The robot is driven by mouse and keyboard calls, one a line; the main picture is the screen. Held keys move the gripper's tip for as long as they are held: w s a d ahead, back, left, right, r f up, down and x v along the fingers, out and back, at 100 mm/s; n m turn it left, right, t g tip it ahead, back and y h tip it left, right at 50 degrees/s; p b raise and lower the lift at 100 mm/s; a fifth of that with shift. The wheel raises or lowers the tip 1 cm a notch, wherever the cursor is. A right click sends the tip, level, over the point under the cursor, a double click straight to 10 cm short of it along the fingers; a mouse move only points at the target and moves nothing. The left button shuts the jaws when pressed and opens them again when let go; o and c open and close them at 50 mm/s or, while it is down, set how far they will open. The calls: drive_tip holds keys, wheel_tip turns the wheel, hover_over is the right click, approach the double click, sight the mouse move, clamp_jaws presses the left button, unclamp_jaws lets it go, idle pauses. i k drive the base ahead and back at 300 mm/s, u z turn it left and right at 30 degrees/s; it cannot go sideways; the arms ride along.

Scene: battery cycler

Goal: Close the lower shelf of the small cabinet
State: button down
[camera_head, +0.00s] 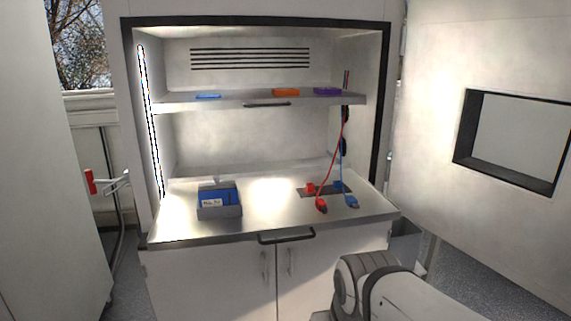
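The small cabinet (126,80) stands open, with its door (425,100) swung out to the right. Its lower shelf (180,228) is a metal tray that sticks out forward past the cabinet frame. A dark bar handle (287,236) sits at the middle of its front edge. On the shelf are a grey and blue battery block (219,200), a red clamp (321,204) and a blue clamp (351,201) on cables. Part of my arm shows at the lower right, apart from the handle in the picture. My gripper is not in view.
The upper shelf (220,101) has its own handle (267,104) and holds blue, orange and purple flat pieces. Red and blue cables (336,150) hang at the right inside. Closed double doors (215,283) are below. A red-ended lever (90,181) is at the left.

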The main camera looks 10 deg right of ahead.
sight(272, 206)
drive_tip(key=u, duration=0.05)
drive_tip(key=i, duration=1.65)
